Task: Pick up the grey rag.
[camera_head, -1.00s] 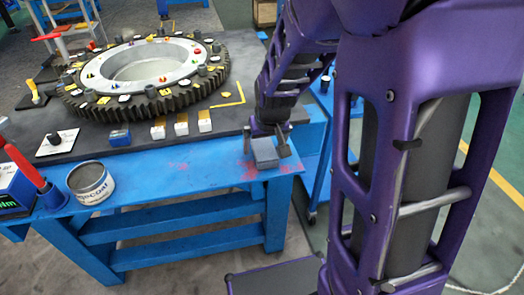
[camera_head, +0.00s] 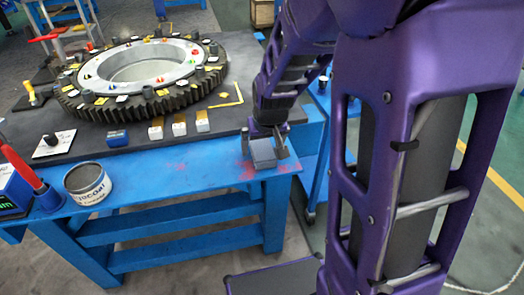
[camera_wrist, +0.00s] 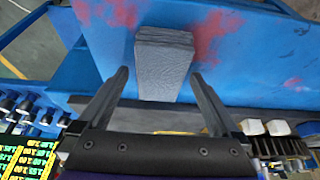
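The grey rag (camera_head: 262,153) is a folded, block-shaped grey cloth lying on the front right part of the blue bench top. In the wrist view the rag (camera_wrist: 164,62) lies ahead of and between the two fingers. My gripper (camera_head: 267,145) is over the rag in the head view, pointing down, with one finger on each side. In the wrist view my gripper (camera_wrist: 160,78) is open, and a gap shows between each finger and the rag. Whether the fingertips touch the bench is hard to tell.
A large dark gear ring (camera_head: 145,75) stands on a dark mat behind the rag. Several small boxes (camera_head: 180,129) line the mat's front edge. An open tin (camera_head: 88,184) and a red-handled tool (camera_head: 28,172) stand at the left. The blue bench top (camera_head: 190,175) is clear left of the rag.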

